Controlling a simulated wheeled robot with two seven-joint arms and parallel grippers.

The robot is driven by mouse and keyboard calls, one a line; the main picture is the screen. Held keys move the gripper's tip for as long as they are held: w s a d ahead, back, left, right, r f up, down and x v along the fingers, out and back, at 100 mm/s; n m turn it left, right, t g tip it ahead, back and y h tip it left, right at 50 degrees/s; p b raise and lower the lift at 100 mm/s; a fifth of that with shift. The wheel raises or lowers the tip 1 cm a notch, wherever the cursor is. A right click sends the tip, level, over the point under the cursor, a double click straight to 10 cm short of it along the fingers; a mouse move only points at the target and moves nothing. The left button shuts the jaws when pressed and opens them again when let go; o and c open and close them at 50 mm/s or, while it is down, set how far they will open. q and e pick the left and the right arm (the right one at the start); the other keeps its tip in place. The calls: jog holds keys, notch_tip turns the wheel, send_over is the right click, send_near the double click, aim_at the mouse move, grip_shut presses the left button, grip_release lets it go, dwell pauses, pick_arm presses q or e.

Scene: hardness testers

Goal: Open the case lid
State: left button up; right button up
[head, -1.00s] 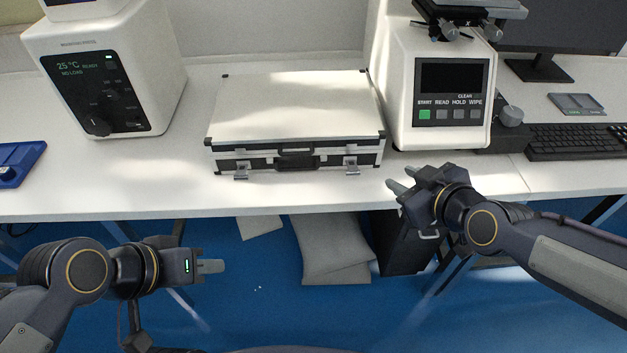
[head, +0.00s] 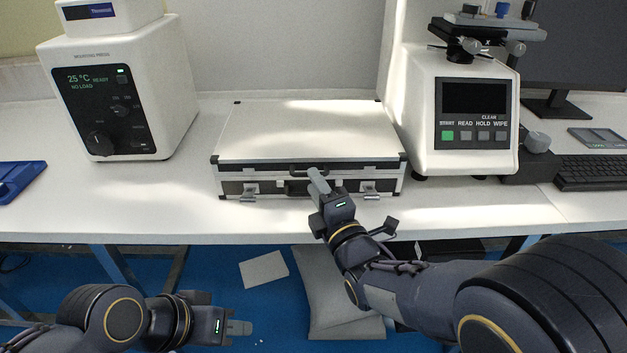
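The case (head: 310,130) is a flat box with a pale lid, black sides and silver edges. It lies shut on the white bench, its front toward me. Its front shows a dark handle (head: 296,171) in the middle and two silver latches, left (head: 250,190) and right (head: 370,189), which hang down. My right gripper (head: 317,180) is at the front of the case by the handle, hiding part of it. I cannot tell if it touches, and its fingers overlap in this view. My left gripper (head: 240,328) is low in front of the bench, away from the case, fingers seen edge-on.
A white press (head: 120,100) stands left of the case and a white tester with buttons (head: 460,110) close on its right. A blue tray (head: 18,178) is at the far left, a keyboard (head: 595,172) at the right. The bench strip before the case is narrow.

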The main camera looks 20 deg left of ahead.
jog(key=shift+x, duration=1.1)
jog(key=shift+c, duration=0.2)
grip_shut()
